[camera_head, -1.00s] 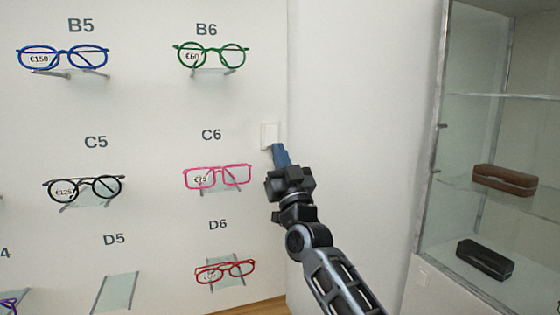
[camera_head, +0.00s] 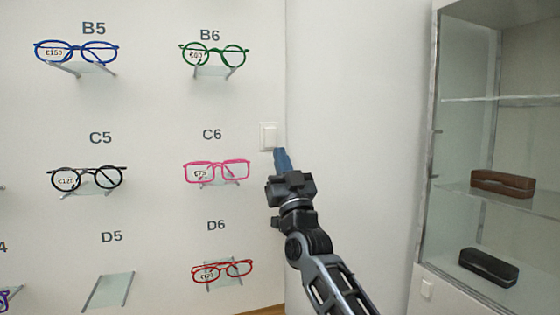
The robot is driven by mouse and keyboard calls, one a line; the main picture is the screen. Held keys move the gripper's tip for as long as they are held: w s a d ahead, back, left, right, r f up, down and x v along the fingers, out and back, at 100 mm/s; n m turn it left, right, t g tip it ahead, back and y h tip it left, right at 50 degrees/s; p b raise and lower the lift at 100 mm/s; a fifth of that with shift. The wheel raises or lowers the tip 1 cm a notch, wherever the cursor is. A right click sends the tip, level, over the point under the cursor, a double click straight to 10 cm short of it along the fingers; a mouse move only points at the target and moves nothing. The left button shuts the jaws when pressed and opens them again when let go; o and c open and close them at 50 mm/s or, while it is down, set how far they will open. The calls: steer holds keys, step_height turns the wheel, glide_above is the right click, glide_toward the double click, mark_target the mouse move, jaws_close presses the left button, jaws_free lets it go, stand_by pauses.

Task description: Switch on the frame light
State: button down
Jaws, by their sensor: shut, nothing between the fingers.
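A white wall switch (camera_head: 268,136) sits on the white display wall, right of the labels B6 and C6 and close to the wall's corner. My gripper (camera_head: 281,152) is shut and empty, with its blue fingers pointing up just below and right of the switch. The fingertips overlap or nearly meet the switch's lower right edge in the picture; I cannot tell whether they touch it. No lit frame light can be made out.
Glasses stand on small wall shelves at left, with the pink pair (camera_head: 216,171) and red pair (camera_head: 222,270) nearest my arm. A glass cabinet (camera_head: 433,140) at right holds a brown case (camera_head: 502,183) and a black case (camera_head: 489,267). The plain wall between is clear.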

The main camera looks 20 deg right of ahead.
steer(key=b+v, duration=0.2)
steer(key=v, duration=0.8)
steer(key=shift+f, duration=0.55)
steer(key=s+a+f+m+g+h+p, duration=0.1)
steer(key=s+a+f+g, duration=0.15)
steer(key=s+f, duration=1)
steer(key=s+a+f+m+g+p, duration=0.1)
steer(key=s+f+g, duration=0.2)
steer(key=s+f, duration=0.95)
steer(key=s+d+r+n+g+y+p, duration=0.1)
steer(key=s+g, duration=0.5)
steer(key=s, duration=2.5)
steer(key=shift+d+r+n+g, duration=0.35)
steer(key=shift+d+r+n, duration=0.15)
steer(key=shift+d+r, duration=0.25)
